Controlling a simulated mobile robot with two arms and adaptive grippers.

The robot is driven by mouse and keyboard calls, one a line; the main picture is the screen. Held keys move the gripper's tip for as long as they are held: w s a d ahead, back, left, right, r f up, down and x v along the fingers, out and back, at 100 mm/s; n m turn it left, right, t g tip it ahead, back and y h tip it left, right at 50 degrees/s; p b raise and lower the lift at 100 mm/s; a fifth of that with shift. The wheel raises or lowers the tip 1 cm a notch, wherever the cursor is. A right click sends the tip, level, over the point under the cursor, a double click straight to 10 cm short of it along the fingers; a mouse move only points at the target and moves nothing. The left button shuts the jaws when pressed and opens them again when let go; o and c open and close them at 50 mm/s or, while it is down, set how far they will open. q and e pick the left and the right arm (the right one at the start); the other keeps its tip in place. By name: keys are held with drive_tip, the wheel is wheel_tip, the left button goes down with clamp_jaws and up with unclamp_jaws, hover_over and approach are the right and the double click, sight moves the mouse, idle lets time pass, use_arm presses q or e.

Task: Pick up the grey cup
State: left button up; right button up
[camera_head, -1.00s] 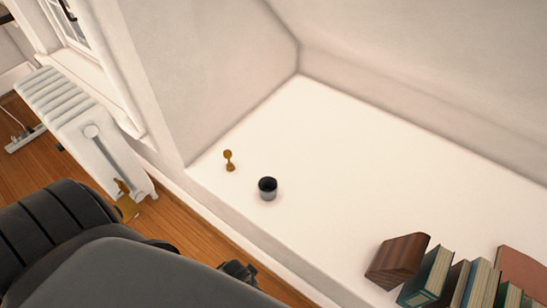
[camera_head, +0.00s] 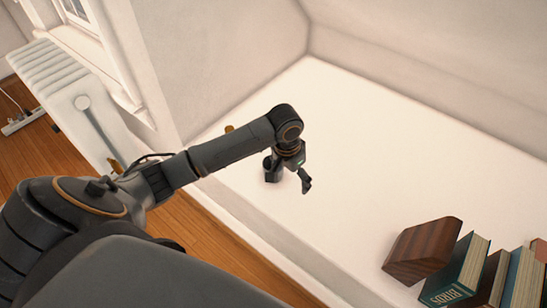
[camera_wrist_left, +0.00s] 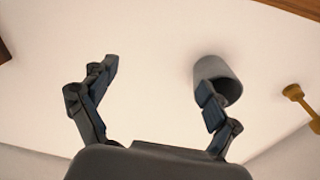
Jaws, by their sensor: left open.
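The grey cup (camera_wrist_left: 226,72) shows in the left wrist view beside and behind the right-hand finger, which covers part of it. In the head view the cup is mostly hidden by my left gripper (camera_head: 288,178). The left gripper is over the white ledge, pointing down. In the left wrist view its two fingers (camera_wrist_left: 157,88) are spread wide, with only bare white surface between them. The cup is not between the fingers; I cannot tell whether the finger touches it. My right gripper is not in view.
A small gold ornament (camera_wrist_left: 297,98) stands close to the cup; in the head view my arm hides most of it. Several books (camera_head: 465,270) and a brown wooden block (camera_head: 422,250) stand at the lower right. The ledge (camera_head: 390,150) behind is clear. Walls bound it.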

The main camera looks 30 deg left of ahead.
use_arm(q)
drive_tip(key=w+a+r+n+g+y+b, duration=0.1)
drive_tip(key=w+a+r+n, duration=0.15)
drive_tip(key=a+r, duration=0.55)
drive_tip(key=f+b, duration=0.1)
drive_tip(key=f, duration=0.2)
drive_tip(key=f+b, duration=0.1)
drive_tip(key=f, duration=0.2)
drive_tip(key=w+f, duration=0.1)
drive_tip(key=f, duration=0.1)
drive_tip(key=shift+f+b, duration=0.4)
drive_tip(key=shift+f, duration=0.35)
drive_tip(key=f, duration=0.1)
drive_tip(key=f+b, duration=0.2)
drive_tip(key=f, duration=0.1)
drive_tip(key=shift+w+a, duration=0.1)
drive_tip(key=shift+a, duration=0.2)
drive_tip(key=shift+f, duration=0.1)
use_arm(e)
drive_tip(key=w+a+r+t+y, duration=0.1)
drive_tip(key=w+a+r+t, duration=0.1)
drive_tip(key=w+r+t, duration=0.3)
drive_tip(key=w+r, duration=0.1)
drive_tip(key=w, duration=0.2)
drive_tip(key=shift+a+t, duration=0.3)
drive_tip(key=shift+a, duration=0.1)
